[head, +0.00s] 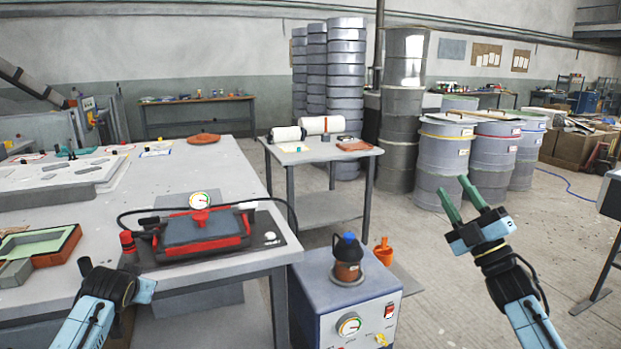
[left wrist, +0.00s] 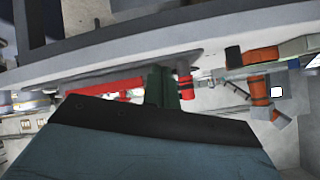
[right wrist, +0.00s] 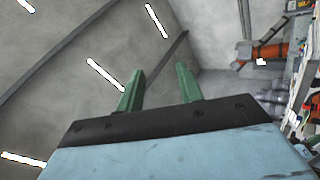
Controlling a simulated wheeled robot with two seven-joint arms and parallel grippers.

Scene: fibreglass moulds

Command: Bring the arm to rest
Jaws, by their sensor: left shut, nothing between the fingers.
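My right gripper (head: 460,190) is raised in open air at the right of the head view, fingers pointing up. Its two green fingers stand apart with nothing between them, as the right wrist view (right wrist: 158,80) also shows. My left gripper (head: 84,265) is low at the left of the head view, by the near edge of the workbench (head: 215,272).
A red-and-grey clamped mould (head: 200,232) with a gauge lies on the bench, beside a framed green mould (head: 38,244).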

